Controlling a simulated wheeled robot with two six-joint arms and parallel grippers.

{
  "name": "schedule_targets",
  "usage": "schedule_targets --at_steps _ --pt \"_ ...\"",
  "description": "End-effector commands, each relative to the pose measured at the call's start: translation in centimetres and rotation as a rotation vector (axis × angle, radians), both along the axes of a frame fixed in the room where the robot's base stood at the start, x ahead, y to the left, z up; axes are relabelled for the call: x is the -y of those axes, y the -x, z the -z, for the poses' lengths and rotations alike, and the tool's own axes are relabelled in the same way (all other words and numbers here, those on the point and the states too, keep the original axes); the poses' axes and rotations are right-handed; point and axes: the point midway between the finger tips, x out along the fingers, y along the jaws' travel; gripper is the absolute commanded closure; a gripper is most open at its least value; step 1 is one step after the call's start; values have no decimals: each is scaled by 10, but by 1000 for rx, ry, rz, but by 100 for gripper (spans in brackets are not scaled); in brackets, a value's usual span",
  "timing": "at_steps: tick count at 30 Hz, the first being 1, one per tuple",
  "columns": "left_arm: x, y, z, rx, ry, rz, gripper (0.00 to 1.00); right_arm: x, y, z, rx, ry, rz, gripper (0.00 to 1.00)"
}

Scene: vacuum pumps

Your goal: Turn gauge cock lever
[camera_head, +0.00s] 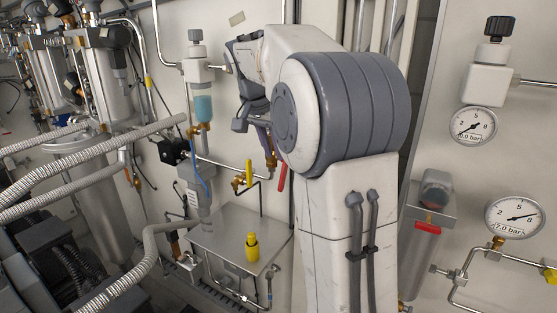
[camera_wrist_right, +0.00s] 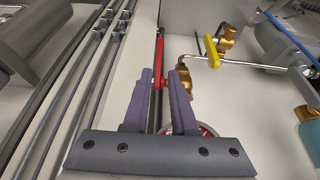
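A red lever (camera_head: 282,177) hangs on the wall panel beside my right arm in the head view. A yellow lever (camera_head: 249,172) on a brass valve is just left of it. In the right wrist view the red lever (camera_wrist_right: 159,62) reaches down to the gap between the purple fingertips of my right gripper (camera_wrist_right: 163,80). The fingers are apart, and I see no clear contact. The yellow lever (camera_wrist_right: 211,52) is to their right. In the head view my right gripper (camera_head: 265,128) is partly hidden by its own arm. My left gripper is out of view.
Two pressure gauges (camera_head: 473,126) (camera_head: 514,217) are at the right. A gauge with a red rim (camera_wrist_right: 206,130) is partly hidden behind my right finger. Corrugated hoses (camera_head: 90,175) and pump housings fill the left. Thin pipes run along the wall near the gripper.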

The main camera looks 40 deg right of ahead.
Motion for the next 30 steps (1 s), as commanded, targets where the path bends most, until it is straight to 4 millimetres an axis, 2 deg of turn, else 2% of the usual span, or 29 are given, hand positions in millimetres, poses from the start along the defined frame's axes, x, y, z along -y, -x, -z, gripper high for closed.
schedule_targets --at_steps 5,12,18,23,30 --pt "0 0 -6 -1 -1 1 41 11 -1 16 -1 0 16 75" --pt "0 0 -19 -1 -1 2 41 27 -8 58 -2 0 12 75" --pt "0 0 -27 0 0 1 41 36 -13 83 1 1 12 75" --pt "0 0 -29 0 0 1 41 40 -14 93 3 1 10 75" --pt "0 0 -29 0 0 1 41 40 -15 94 5 1 9 75"
